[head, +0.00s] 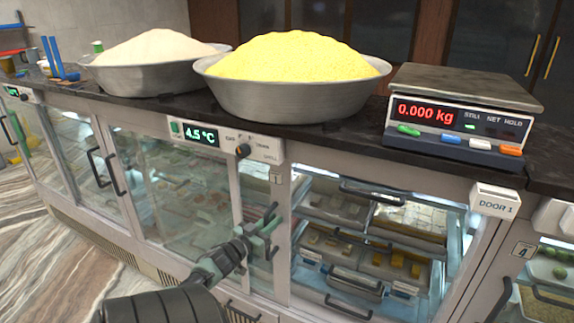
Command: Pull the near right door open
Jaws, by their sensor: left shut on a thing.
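My left gripper (266,222) reaches in from the lower left and is shut on the dark handle of a glass door (256,197), just below the temperature display. The handle is mostly hidden by the fingers. The glass door shows as a narrow framed strip beside a pale post with a small "1" tag (276,178). Right of that post, trays of sweets (345,250) show clearly inside the case; I cannot tell whether glass covers them. A "DOOR 1" sign (495,200) hangs at the right. My right gripper is not in view.
On the dark countertop (350,148) stand a bowl of yellow grains (290,98), a bowl of pale powder (120,78) and a scale (460,112) reading 0.000 kg. More glass doors with dark handles (98,167) are at left. Marbled floor (50,265) is clear at lower left.

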